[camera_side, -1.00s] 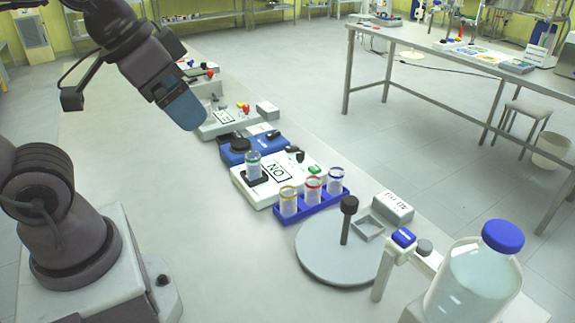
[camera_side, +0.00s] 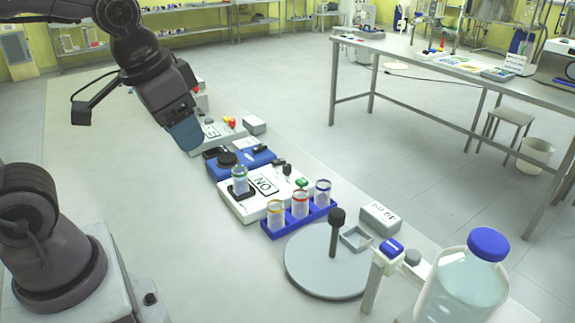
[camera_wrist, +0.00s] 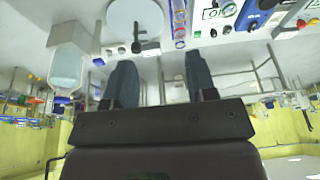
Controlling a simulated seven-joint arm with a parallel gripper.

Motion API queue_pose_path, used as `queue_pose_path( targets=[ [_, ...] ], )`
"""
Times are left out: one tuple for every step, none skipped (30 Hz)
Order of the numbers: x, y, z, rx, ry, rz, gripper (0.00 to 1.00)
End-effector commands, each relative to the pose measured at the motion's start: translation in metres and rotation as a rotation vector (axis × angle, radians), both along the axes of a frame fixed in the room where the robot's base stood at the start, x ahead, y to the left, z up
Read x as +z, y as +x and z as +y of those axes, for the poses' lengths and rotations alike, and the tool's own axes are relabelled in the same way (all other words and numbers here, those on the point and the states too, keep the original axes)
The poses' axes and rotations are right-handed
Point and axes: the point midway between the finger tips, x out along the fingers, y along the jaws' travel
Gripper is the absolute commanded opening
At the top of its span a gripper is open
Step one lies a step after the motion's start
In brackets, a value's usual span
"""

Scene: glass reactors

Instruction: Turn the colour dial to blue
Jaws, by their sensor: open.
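My gripper (camera_side: 185,132) is open and empty, pointing down over the far part of the bench in the side view. In the wrist view its two blue-grey fingers (camera_wrist: 160,78) stand apart with nothing between them. I cannot tell for sure which control is the colour dial. A grey panel (camera_side: 220,136) with red and yellow knobs lies beside the fingertips in the side view, partly hidden by them. A blue device (camera_side: 242,164) with a black round knob (camera_side: 227,159) lies nearer the camera. It also shows in the wrist view (camera_wrist: 256,12). No dial setting is readable.
A white box (camera_side: 257,201) holds a tube. A blue rack (camera_side: 300,223) with several tubes, a grey round plate (camera_side: 310,275) with a black-topped post, and a blue-capped bottle (camera_side: 462,285) stand nearer. Bare bench (camera_side: 130,215) lies left of this row.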

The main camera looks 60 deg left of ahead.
Motion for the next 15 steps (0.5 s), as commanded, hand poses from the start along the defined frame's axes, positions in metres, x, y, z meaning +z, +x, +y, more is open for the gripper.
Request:
queue_pose_path(
  targets=[
    [-0.005, 0.014, 0.004, 0.001, 0.014, 0.048, 0.52],
    [-0.007, 0.023, 0.007, -0.006, 0.026, 0.070, 0.52],
    [-0.010, 0.035, 0.011, -0.024, 0.043, 0.098, 0.52],
    [-0.013, 0.044, 0.013, -0.042, 0.056, 0.119, 0.52],
    [-0.016, 0.053, 0.016, -0.063, 0.071, 0.139, 0.52],
    [-0.020, 0.066, 0.020, -0.095, 0.091, 0.165, 0.52],
    [-0.024, 0.076, 0.023, -0.123, 0.106, 0.185, 0.52],
    [-0.028, 0.086, 0.027, -0.154, 0.121, 0.204, 0.52],
    [-0.034, 0.099, 0.031, -0.197, 0.140, 0.231, 0.52],
    [-0.040, 0.109, 0.035, -0.232, 0.154, 0.248, 0.52],
    [-0.045, 0.119, 0.038, -0.271, 0.169, 0.267, 0.52],
    [-0.053, 0.132, 0.043, -0.324, 0.186, 0.291, 0.52],
    [-0.060, 0.142, 0.047, -0.366, 0.200, 0.308, 0.52],
    [-0.067, 0.152, 0.051, -0.408, 0.213, 0.327, 0.52],
    [-0.077, 0.165, 0.056, -0.469, 0.229, 0.349, 0.52]
  ],
)
